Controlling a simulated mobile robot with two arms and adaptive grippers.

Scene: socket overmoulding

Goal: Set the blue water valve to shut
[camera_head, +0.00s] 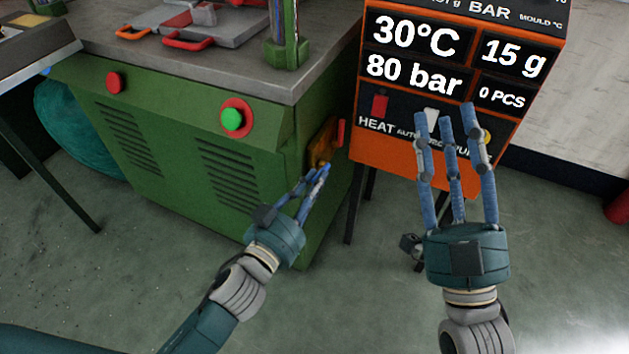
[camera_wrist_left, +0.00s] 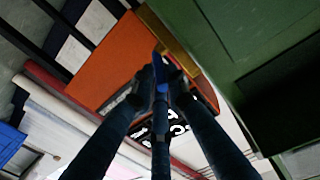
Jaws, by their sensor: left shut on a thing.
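The blue valve lever (camera_wrist_left: 159,75) shows in the left wrist view as a narrow bright blue strip between my left fingertips. My left gripper (camera_head: 316,178) is shut on it at the right side of the green machine; it also shows in the left wrist view (camera_wrist_left: 161,90). The fingers hide much of the lever, and I cannot tell its exact angle. A brass valve body (camera_head: 323,145) sits just above the fingertips in the head view. My right gripper (camera_head: 450,118) is open and empty, fingers pointing up, in front of the orange control panel.
A red lever (camera_head: 341,132) stands beside the brass body. The green machine (camera_head: 150,140) has a green button (camera_head: 232,119) and a red button (camera_head: 114,83) on its front. The orange panel (camera_head: 385,152) reads 30°C and 80 bar. Open floor lies in front.

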